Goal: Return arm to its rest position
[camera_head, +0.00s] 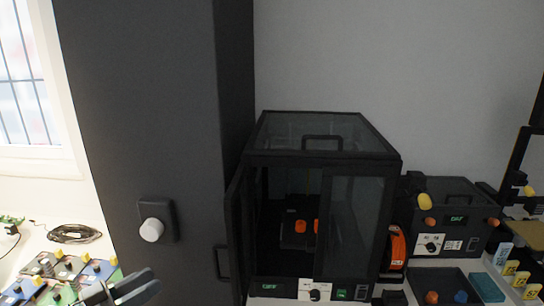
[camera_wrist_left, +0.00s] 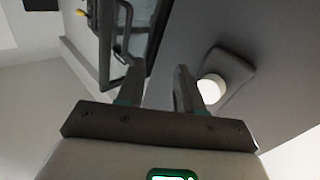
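My left gripper (camera_head: 122,286) shows at the bottom edge of the head view, left of the middle, in front of the dark column and over the bench. In the left wrist view its two grey fingers (camera_wrist_left: 157,82) stand apart with nothing between them, so it is open and empty. The rest of the left arm is out of the head view. My right arm and right gripper show in neither view.
A tall dark column (camera_head: 150,90) with a white knob (camera_head: 151,230) rises close behind the gripper. A black glass-sided enclosure (camera_head: 350,220) with its left door swung open stands to the right. Small coloured parts (camera_head: 62,268) lie at the lower left.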

